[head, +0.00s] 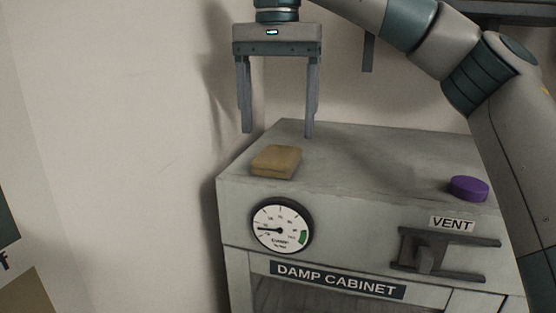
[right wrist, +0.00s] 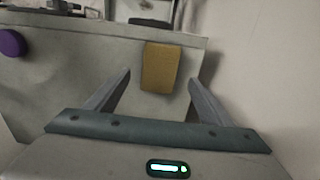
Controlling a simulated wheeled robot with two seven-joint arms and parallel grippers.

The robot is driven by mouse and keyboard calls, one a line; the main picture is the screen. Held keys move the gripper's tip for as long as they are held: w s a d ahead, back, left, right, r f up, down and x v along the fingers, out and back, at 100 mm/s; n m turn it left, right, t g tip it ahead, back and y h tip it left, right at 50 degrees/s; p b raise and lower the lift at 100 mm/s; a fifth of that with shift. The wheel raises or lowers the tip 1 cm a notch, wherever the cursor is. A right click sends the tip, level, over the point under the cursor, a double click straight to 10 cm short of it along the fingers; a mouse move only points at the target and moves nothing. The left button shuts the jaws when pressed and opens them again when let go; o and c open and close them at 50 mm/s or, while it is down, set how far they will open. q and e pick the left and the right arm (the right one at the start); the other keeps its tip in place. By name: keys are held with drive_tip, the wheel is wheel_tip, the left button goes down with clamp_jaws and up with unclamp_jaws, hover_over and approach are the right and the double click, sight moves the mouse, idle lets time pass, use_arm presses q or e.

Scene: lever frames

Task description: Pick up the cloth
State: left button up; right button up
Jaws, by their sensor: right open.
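The cloth (head: 276,161) is a folded tan-yellow pad lying on the top of the grey damp cabinet, near its front left corner. It also shows in the right wrist view (right wrist: 161,67), beyond the fingertips and roughly between their lines. My right gripper (head: 277,134) is open and empty, pointing down above the cabinet top, over and slightly behind the cloth. In the right wrist view its two fingers (right wrist: 160,78) are wide apart and do not appear to touch the cloth. My left gripper is not in view.
The damp cabinet (head: 350,150) carries a purple round knob or cap (head: 468,188) at the right of its top. Its front has a dial gauge (head: 282,226) and a dark vent lever frame (head: 448,252). A wall (head: 130,130) stands close to the left and behind. The middle of the top is clear.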

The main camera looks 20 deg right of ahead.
sight(278, 153)
drive_tip(key=shift+d+f+p, duration=0.1)
drive_tip(key=shift+f+p, duration=0.35)
drive_tip(key=shift+f, duration=2.15)
drive_tip(key=shift+c, duration=0.6)
drive_tip(key=c, duration=1)
